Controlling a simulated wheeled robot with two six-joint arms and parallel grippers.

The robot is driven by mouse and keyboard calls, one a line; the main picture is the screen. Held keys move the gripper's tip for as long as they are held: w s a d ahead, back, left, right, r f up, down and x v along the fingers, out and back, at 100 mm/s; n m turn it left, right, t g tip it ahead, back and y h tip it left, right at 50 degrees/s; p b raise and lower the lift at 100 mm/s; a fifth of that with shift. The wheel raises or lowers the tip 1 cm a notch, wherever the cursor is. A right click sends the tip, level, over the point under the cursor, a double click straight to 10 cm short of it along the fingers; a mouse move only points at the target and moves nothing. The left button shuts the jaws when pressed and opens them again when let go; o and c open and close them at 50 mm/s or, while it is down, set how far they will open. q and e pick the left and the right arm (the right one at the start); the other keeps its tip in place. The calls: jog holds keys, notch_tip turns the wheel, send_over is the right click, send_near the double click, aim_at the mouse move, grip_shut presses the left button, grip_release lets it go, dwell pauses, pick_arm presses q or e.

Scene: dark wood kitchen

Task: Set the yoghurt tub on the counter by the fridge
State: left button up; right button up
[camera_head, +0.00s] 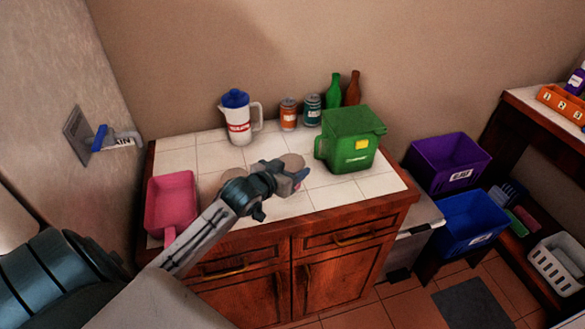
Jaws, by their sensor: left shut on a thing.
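My left gripper (292,175) reaches in from the lower left and is over the tiled counter (330,197). It is shut on a small pale thing with a rounded top (293,160), which I take for the yoghurt tub. The wrist and fingers hide most of it, and I can read no label. I cannot tell whether it touches the tiles or is held above them. No fridge can be clearly made out. My right gripper is not in view.
A white jug (238,118), two cans (300,113), two bottles (342,90) and a green container (352,140) line the back and right. The front right tiles are clear. Purple (447,163) and blue (470,222) crates are beyond.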

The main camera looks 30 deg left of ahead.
pick_arm(q)
jog(key=shift+w+a, duration=0.35)
jog(key=shift+w, duration=0.55)
jog(key=shift+f+p, duration=0.65)
jog(key=shift+f, duration=1.2)
jog(key=shift+f, duration=0.1)
jog(key=o, duration=1.1)
jog(key=shift+c, duration=0.2)
